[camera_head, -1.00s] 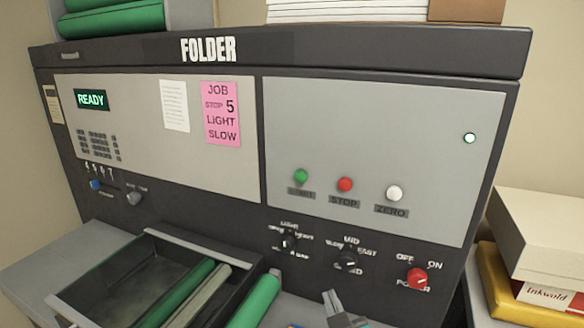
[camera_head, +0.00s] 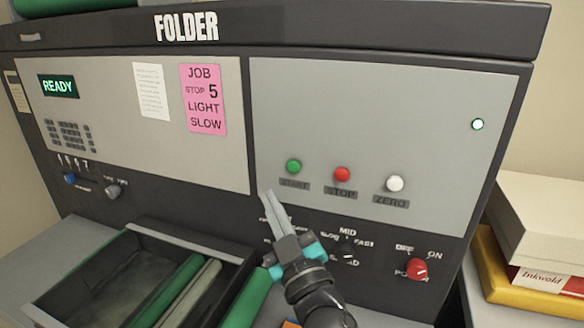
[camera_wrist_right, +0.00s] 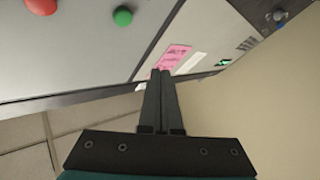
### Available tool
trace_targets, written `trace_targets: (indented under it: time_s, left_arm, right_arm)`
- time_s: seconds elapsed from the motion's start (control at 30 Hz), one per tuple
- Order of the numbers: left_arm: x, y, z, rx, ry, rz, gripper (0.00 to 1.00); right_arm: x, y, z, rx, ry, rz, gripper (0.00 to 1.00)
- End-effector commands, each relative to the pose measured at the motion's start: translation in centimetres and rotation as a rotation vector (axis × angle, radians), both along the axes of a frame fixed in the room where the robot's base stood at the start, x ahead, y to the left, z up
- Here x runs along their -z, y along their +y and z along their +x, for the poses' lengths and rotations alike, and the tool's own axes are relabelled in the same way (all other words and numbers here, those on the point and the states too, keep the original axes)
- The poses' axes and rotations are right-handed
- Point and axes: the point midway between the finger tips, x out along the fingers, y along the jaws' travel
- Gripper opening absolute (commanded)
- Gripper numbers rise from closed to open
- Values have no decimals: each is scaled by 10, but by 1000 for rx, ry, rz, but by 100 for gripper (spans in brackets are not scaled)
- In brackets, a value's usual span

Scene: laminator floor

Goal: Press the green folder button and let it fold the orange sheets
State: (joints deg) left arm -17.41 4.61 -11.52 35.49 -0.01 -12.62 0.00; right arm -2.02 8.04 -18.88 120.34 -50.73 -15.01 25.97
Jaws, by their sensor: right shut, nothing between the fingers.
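The dark folder machine (camera_head: 330,20) carries a green START button (camera_head: 293,166) on its grey right panel, left of the red STOP button (camera_head: 342,174) and the white ZERO button (camera_head: 395,183). The green button also shows at the top of the right wrist view (camera_wrist_right: 123,16). My right gripper (camera_head: 268,196) is shut and empty, its fingertips below and left of the green button and apart from it in the picture. It hides part of the left knob and its labels. My left gripper is not in view. A sliver of orange (camera_head: 291,323) shows at the bottom edge; I cannot tell what it is.
The display (camera_head: 58,86) reads READY. A pink note (camera_head: 203,100) says JOB STOP 5 LIGHT SLOW. A tray (camera_head: 60,270) with rollers sits below. The middle knob (camera_head: 347,251) and red power knob (camera_head: 418,268) are right of my gripper. Boxes (camera_head: 545,230) stand at right.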

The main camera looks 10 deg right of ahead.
Motion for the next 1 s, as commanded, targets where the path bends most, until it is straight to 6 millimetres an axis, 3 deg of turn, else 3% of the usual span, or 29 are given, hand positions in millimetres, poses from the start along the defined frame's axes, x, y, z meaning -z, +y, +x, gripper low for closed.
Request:
trace_targets:
  time_s: [0.5, 1.0]
  left_arm:
    - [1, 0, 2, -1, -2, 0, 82]
    - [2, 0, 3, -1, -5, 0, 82]
  right_arm:
    - [0, -38, 56, 2, -1, -1, 0]
    - [-1, -46, 67, 2, -1, 1, 0]
